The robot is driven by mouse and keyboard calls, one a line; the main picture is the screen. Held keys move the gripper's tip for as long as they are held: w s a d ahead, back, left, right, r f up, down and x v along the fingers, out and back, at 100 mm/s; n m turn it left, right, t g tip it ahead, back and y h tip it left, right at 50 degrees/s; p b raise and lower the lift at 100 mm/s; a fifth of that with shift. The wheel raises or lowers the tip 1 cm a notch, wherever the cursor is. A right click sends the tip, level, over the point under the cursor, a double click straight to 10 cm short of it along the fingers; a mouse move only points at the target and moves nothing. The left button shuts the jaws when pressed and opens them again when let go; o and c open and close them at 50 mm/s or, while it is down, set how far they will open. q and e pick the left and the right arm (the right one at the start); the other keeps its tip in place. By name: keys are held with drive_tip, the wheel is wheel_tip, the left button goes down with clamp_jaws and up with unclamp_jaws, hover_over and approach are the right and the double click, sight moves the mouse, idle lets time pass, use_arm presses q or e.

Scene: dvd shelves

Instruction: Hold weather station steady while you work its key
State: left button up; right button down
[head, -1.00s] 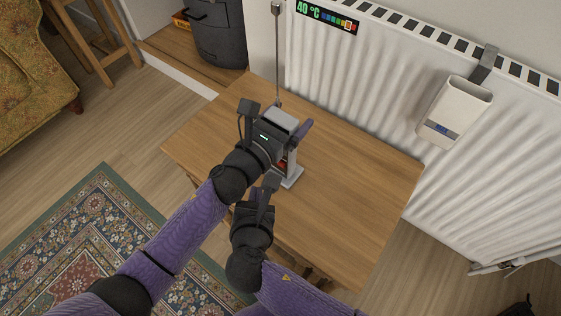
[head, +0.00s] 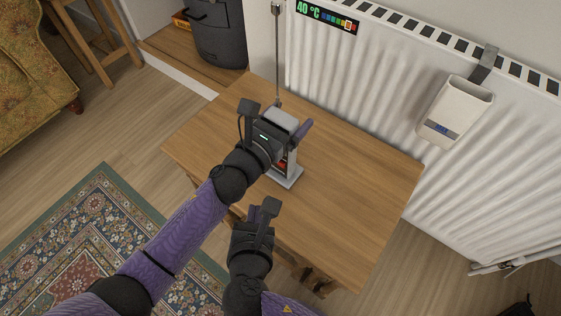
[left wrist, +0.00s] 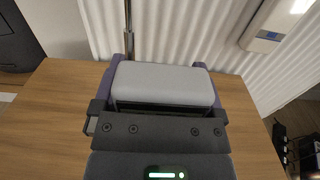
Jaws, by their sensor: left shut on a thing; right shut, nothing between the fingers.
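The weather station (head: 285,116) stands upright on the small wooden table, with a light grey top, a red patch on its front and a flat grey base (head: 289,178). Its top also shows in the left wrist view (left wrist: 162,84). My left gripper (head: 276,121) is shut on the weather station's upper body, one finger on each side. My arm hides much of its front, and I cannot make out the key. My right gripper (head: 262,209) is shut and empty, apart from the station, below its base in the head view near the table's front edge.
The wooden table (head: 350,190) is clear to the right of the station. A thin metal rod (head: 278,60) rises right behind it. A white radiator (head: 370,90) stands behind the table, with a white container (head: 455,108) hung on it. A patterned rug (head: 100,240) lies at left.

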use_arm(q)
drive_tip(key=o, duration=1.3)
drive_tip(key=shift+o, duration=0.2)
drive_tip(key=v, duration=1.2)
